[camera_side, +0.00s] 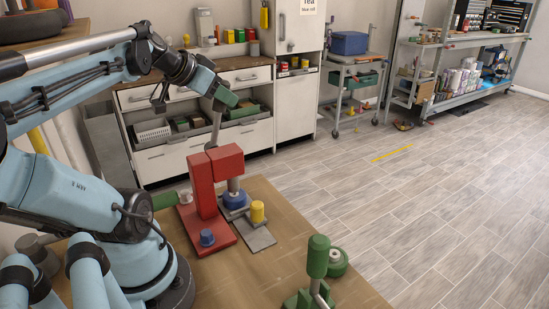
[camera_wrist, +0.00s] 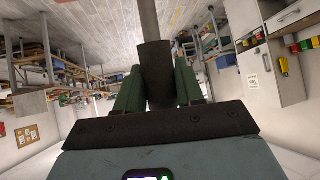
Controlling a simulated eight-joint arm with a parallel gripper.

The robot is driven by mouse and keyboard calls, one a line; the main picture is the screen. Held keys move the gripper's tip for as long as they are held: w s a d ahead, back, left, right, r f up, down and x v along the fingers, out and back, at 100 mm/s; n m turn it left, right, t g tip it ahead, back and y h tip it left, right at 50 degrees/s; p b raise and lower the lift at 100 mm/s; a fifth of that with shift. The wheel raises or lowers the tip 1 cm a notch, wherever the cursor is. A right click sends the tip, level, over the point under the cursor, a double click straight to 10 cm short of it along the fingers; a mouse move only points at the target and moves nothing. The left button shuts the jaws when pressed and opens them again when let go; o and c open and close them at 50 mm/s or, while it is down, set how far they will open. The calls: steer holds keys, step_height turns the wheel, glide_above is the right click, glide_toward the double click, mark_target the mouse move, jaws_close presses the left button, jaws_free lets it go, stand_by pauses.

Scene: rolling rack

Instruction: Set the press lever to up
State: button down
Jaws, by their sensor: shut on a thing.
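The red press (camera_side: 203,190) stands on the wooden table, with its red head (camera_side: 226,160) at the top. Its lever (camera_side: 216,125) is a grey rod that rises steeply from the press, nearly upright with a slight lean to the right. My gripper (camera_side: 222,100) is at the lever's upper end, above the press, and covers the grip in the side view. In the wrist view, the green fingers of my gripper (camera_wrist: 158,88) are shut on the dark grip (camera_wrist: 155,65) of the lever. The grey rod (camera_wrist: 149,20) runs on from the grip to the top of that picture.
A yellow cylinder (camera_side: 257,212) stands on a grey plate beside the press. A blue knob (camera_side: 207,238) is on the red base. A green-handled fixture (camera_side: 318,257) stands at the table's front right. Drawers (camera_side: 190,150) are behind the table. Open floor lies to the right.

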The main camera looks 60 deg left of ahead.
steer(key=shift+s+r+t, duration=0.15)
steer(key=shift+s+t, duration=0.25)
steer(key=shift+s, duration=0.1)
steer(key=c, duration=0.8)
jaws_free()
steer(key=shift+r, duration=0.1)
steer(key=r, duration=0.4)
steer(key=shift+d+r, duration=0.1)
steer(key=shift+d, duration=0.1)
steer(key=d+r, duration=0.2)
steer(key=d, duration=0.1)
steer(key=w+d+r, duration=0.1)
steer(key=d+r, duration=0.1)
steer(key=d, duration=0.2)
steer(key=w+d+r, duration=0.1)
steer(key=d+r, duration=0.1)
steer(key=d, duration=0.2)
steer(key=shift+r, duration=0.3)
